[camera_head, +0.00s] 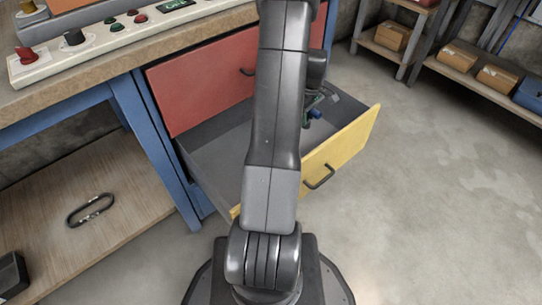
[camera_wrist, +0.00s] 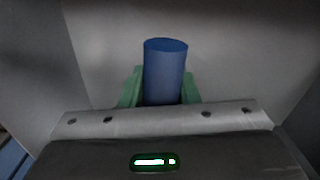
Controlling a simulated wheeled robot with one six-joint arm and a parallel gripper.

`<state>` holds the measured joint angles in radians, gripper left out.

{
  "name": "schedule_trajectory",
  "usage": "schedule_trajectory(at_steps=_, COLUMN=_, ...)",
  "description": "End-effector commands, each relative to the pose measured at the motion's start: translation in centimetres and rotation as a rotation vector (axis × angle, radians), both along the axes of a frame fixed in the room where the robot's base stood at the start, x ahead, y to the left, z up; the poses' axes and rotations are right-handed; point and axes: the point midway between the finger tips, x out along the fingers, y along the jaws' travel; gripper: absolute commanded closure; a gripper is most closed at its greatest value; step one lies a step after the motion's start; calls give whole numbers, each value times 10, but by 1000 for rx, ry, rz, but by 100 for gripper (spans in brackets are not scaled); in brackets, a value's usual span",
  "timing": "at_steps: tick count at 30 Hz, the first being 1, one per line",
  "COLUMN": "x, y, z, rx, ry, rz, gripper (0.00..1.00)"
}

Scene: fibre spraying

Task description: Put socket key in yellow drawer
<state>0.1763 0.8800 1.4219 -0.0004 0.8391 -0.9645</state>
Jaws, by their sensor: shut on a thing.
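The yellow drawer (camera_head: 352,148) is pulled open under a red drawer, its grey inside partly hidden behind my arm. My gripper (camera_head: 309,117) is over or inside the open drawer, mostly hidden by my arm. In the wrist view my gripper (camera_wrist: 160,92) has its green fingers shut on a blue cylinder, the socket key (camera_wrist: 166,68), with the grey drawer inside behind it.
The red drawer (camera_head: 205,85) above is closed. The workbench top (camera_head: 110,75) carries a panel with knobs and buttons. A black carabiner-like ring (camera_head: 90,210) lies on the lower wooden shelf (camera_head: 125,180). Shelves with cardboard boxes (camera_head: 457,57) stand at the back right. The floor (camera_head: 440,200) at right is clear.

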Motion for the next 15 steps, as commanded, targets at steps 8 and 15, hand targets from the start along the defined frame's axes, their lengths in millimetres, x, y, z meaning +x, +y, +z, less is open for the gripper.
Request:
schedule_trajectory(at_steps=8, x=0, y=-7, z=-23, rx=0, ry=1, rz=33, gripper=100)
schedule_trajectory(at_steps=15, x=0, y=-7, z=-67, rx=1, ry=2, rz=32, gripper=100)
